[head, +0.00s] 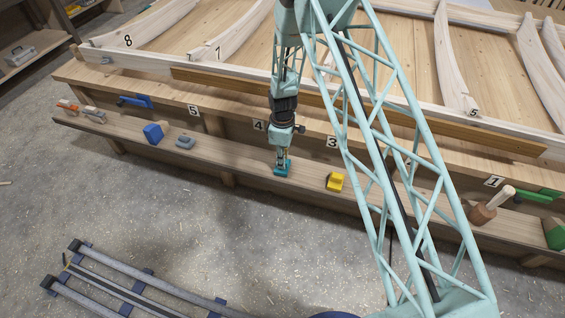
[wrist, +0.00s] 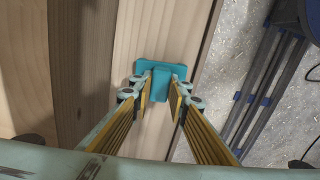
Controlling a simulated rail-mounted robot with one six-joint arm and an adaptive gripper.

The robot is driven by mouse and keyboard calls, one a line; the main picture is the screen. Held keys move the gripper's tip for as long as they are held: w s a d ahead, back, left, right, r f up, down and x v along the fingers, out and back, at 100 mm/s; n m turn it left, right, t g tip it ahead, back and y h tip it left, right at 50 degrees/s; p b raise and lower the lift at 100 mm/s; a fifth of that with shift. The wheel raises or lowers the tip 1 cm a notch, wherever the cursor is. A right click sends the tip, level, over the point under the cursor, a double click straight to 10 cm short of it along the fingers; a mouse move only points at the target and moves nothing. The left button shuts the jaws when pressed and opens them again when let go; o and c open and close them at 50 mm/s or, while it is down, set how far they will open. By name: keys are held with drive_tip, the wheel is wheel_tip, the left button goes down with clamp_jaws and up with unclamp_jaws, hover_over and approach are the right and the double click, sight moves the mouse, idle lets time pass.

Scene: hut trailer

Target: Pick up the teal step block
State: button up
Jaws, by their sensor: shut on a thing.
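The teal step block (head: 281,171) is on the wooden shelf below the numbered bench, under my arm. It also shows in the wrist view (wrist: 160,72), near the shelf's edge. My gripper (head: 281,160) points down at it in the head view. In the wrist view my gripper (wrist: 160,88) has its yellow-sided fingers on either side of the block's raised part, shut on it. The fingers hide part of the block's sides. I cannot tell whether the block's base is clear of the shelf.
On the same shelf (head: 236,166) stand a yellow block (head: 335,182) to the right, and a grey block (head: 185,142) and a blue block (head: 153,133) to the left. A wooden mallet (head: 490,205) stands further right. Blue rails (head: 130,285) lie on the floor in front.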

drive_tip(key=shift+r+p, duration=0.35)
drive_tip(key=shift+r, duration=1.05)
drive_tip(key=shift+s+d+r, duration=0.1)
drive_tip(key=shift+s+r, duration=0.05)
drive_tip(key=shift+r, duration=0.05)
drive_tip(key=s+d+p, duration=0.1)
drive_tip(key=s+d, duration=0.2)
drive_tip(key=s, duration=0.4)
drive_tip(key=s+d+r+p, duration=0.1)
drive_tip(key=s+d, duration=0.2)
drive_tip(key=s, duration=0.4)
drive_tip(key=shift+s+r, duration=0.15)
drive_tip(key=shift+s, duration=0.1)
drive_tip(key=shift+w+a+r, duration=0.1)
drive_tip(key=shift+r, duration=0.05)
